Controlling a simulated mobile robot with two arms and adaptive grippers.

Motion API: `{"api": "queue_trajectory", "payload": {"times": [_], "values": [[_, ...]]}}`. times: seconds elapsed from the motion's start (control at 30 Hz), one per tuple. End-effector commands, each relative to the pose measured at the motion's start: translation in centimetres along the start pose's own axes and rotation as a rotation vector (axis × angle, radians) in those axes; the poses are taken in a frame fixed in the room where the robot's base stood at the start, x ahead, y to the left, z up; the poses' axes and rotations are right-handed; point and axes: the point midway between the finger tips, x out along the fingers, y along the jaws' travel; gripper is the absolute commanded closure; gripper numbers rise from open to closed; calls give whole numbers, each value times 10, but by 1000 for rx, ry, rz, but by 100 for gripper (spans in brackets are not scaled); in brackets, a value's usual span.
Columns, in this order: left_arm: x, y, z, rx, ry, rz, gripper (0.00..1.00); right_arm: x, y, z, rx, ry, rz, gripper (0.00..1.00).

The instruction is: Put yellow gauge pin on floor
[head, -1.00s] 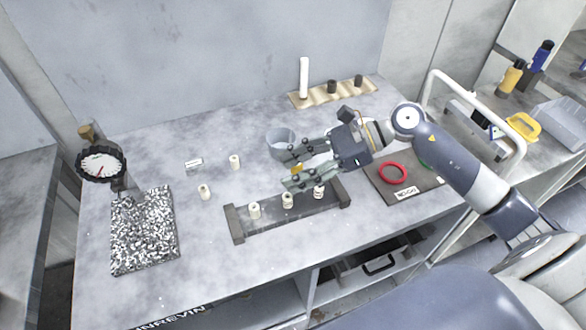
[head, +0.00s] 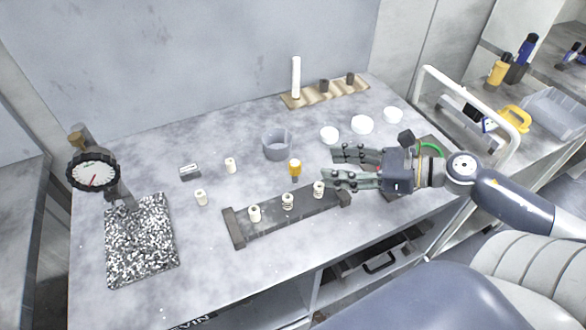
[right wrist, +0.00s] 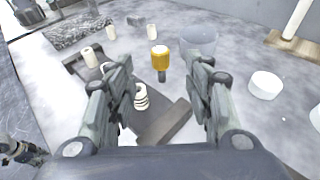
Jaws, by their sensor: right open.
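The yellow gauge pin (head: 295,167) has a yellow head and a dark shank. It appears upright on the worktable (head: 205,235), just behind the dark rack (head: 275,222) and in front of the grey cup (head: 277,146). My right gripper (head: 330,166) is open and empty, to the right of the pin and apart from it. In the right wrist view the pin (right wrist: 160,59) shows ahead, between the open fingers. The floor is barely visible under the table. My left gripper is not in view.
Several white spools stand in and behind the rack. White round pieces (head: 362,124) lie at the back right, near a wooden holder (head: 325,93). A dial gauge (head: 93,172) and speckled plate (head: 140,240) are at left. A white rail (head: 470,90) borders the right side.

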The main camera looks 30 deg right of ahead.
Motion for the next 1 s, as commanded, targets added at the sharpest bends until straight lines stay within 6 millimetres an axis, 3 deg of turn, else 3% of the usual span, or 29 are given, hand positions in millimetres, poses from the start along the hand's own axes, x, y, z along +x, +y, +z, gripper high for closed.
{"api": "queue_trajectory", "payload": {"times": [0.4, 0.77, 1.0], "values": [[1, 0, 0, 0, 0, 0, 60, 44, 0, 1, -2, -2, 4, 52], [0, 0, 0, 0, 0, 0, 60, 58, 0, 1, -1, 0, 2, 52], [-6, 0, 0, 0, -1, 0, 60, 77, 0, 4, -1, -2, 2, 52]]}}
